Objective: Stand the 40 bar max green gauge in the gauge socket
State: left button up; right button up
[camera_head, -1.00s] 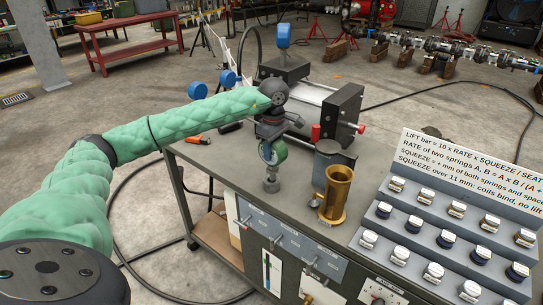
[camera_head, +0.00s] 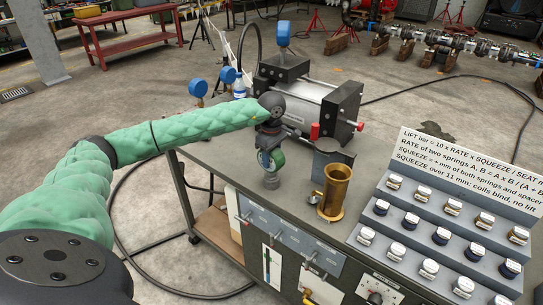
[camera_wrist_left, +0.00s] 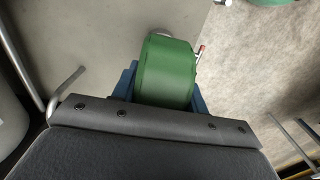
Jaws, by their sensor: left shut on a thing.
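The green gauge (camera_head: 277,158) is held in my left gripper (camera_head: 268,150) above the left part of the bench top. Its round face is turned sideways to the head view and I cannot read its scale. The grey gauge socket (camera_head: 271,181) is a short post on the bench directly under it. The gauge's lower end meets the socket's top in the picture; I cannot tell whether it is in it or just above. In the left wrist view the gauge's green rim (camera_wrist_left: 167,72) shows between the blue finger pads. My right gripper is not in view.
A pump with a black end block (camera_head: 340,105) lies behind. A stepped rack (camera_head: 440,225) of labelled parts is at right. Blue gauges (camera_head: 228,75) stand behind my arm.

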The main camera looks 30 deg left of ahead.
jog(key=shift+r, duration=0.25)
pick_arm(q)
jog(key=o, duration=1.4)
jog(key=shift+c, duration=0.2)
jog(key=shift+r, duration=0.1)
notch_tip(320, 180, up, 12)
jog(key=b, duration=0.4)
jog(key=shift+b, duration=0.35)
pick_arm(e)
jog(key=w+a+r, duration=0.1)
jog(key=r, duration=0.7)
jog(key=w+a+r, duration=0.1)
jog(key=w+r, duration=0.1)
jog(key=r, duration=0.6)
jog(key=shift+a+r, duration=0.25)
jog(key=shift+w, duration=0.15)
